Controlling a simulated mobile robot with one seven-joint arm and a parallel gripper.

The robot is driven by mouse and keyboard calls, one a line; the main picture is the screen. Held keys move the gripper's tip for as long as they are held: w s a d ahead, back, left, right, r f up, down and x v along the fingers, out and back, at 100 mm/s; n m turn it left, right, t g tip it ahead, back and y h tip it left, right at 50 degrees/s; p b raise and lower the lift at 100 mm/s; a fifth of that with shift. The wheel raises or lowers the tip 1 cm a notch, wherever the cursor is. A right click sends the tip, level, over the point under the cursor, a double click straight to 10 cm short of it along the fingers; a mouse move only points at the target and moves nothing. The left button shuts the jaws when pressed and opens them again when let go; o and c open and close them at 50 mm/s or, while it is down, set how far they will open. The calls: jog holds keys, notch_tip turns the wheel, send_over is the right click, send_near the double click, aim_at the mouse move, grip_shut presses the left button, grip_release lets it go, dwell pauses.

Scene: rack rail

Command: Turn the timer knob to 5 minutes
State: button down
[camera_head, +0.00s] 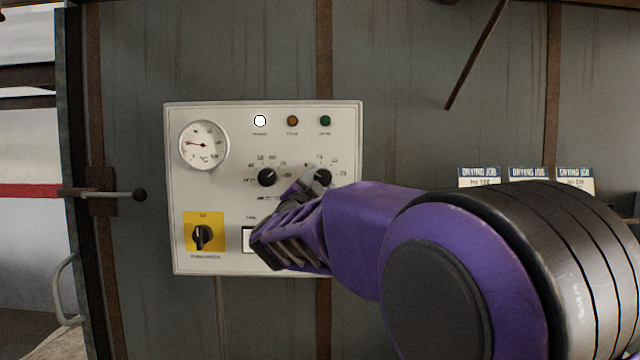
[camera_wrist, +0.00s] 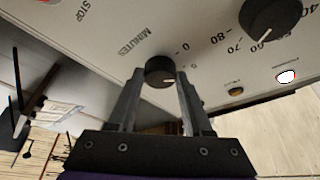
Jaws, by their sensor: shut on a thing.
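The control panel (camera_head: 225,265) is a pale plate on a grey-green wall. The timer knob (camera_head: 322,177) is a small black round knob at its right. In the wrist view the timer knob (camera_wrist: 160,71) sits between my fingertips, beside the word MINUTES and a 0 mark. My gripper (camera_wrist: 160,78) is shut on this knob, one finger on each side. It also shows in the head view (camera_head: 312,180), reaching up from below. The knob's pointer and most of its minute scale are hidden or too small to read.
A second black knob (camera_head: 267,177) with a temperature scale is left of the timer knob. A dial gauge (camera_head: 204,146), a yellow-backed switch (camera_head: 203,234) and a lit white lamp (camera_head: 260,121) are also on the panel. Drying-job cards (camera_head: 479,177) hang at the right.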

jog(key=shift+r, duration=0.1)
jog(key=shift+c, duration=1.6)
grip_release()
jog(key=shift+s+f, duration=0.1)
jog(key=shift+f, duration=0.1)
